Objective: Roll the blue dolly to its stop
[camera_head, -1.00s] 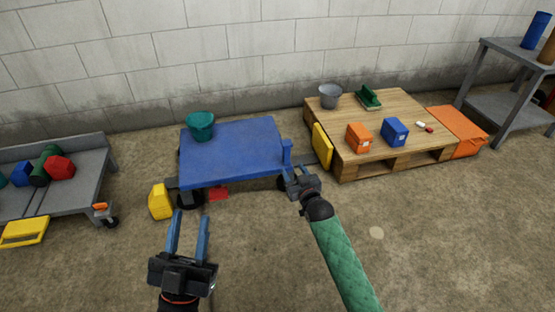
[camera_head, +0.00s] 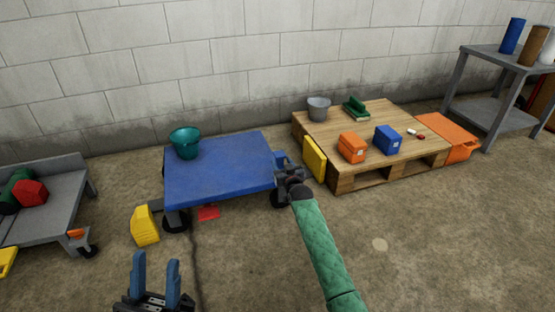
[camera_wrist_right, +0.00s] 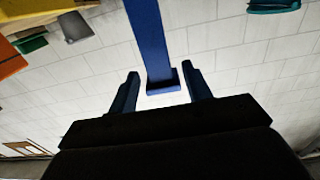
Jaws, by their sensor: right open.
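The blue dolly (camera_head: 222,172) stands on the floor left of the wooden pallet, with a teal bucket (camera_head: 184,143) at its back left corner. A yellow block (camera_head: 314,158) is on the pallet's left side, apart from the dolly; whether it is the stop I cannot tell. My right gripper (camera_head: 286,170) is at the dolly's right end. In the right wrist view, the open right gripper (camera_wrist_right: 161,86) has a blue bar (camera_wrist_right: 152,40) with a flanged end between its fingers, not clamped. My left gripper (camera_head: 155,272) is open and empty, low in the head view.
The wooden pallet (camera_head: 345,182) carries a grey bucket (camera_head: 318,108), an orange box (camera_head: 351,148) and a blue box (camera_head: 388,140). A yellow object (camera_head: 145,226) and a red piece (camera_head: 208,212) are by the dolly. A grey cart (camera_head: 50,215) is at left. Floor in front is clear.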

